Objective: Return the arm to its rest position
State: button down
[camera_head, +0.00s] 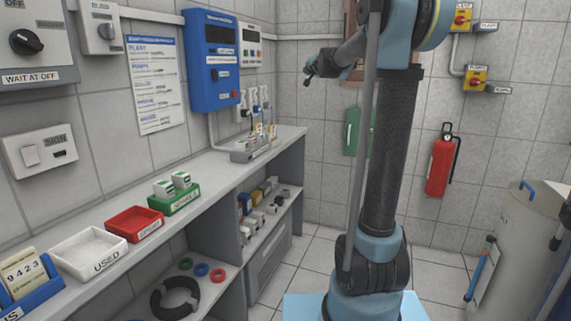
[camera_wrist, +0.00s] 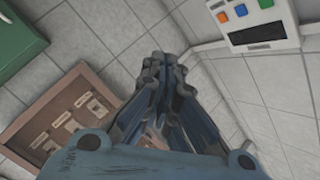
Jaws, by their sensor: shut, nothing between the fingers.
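My gripper (camera_head: 309,76) is at the end of my raised arm in the head view, pointing left in mid-air in front of the tiled back wall. In the wrist view my gripper (camera_wrist: 160,65) shows its dark fingers together, with nothing held between them. My arm's dark upright link and blue joints stand right of centre in the head view, with the upper part bent left toward the wall. The gripper is apart from the bench and the wall boxes.
A long bench (camera_head: 215,165) on the left bears a white tray (camera_head: 88,250), a red tray (camera_head: 134,222) and a green tray (camera_head: 174,200). A blue wall unit (camera_head: 212,62) hangs above it. A fire extinguisher (camera_head: 440,165) and a grey tank (camera_head: 510,245) are at right.

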jog(key=s+f+n+g+y, duration=0.1)
jog(key=s+f+n+g, duration=0.25)
jog(key=s+f, duration=0.85)
jog(key=s+f+n+g, duration=0.35)
jog(key=s+f, duration=0.45)
jog(key=s, duration=0.8)
jog(key=s+d+f+g+h, duration=0.2)
jog(key=s+d+f+g, duration=0.1)
jog(key=s+f, duration=0.9)
jog(key=s+d+f+n+g+h, duration=0.1)
jog(key=s+d+f+g, duration=0.3)
jog(key=s+f, duration=0.8)
jog(key=s+d+h, duration=0.1)
jog(key=s, duration=0.5)
jog(key=shift+s+d+f, duration=0.25)
jog(key=shift+s+f, duration=0.05)
jog(key=shift+w+f, duration=0.2)
jog(key=shift+w, duration=0.3)
jog(key=shift+s, duration=0.1)
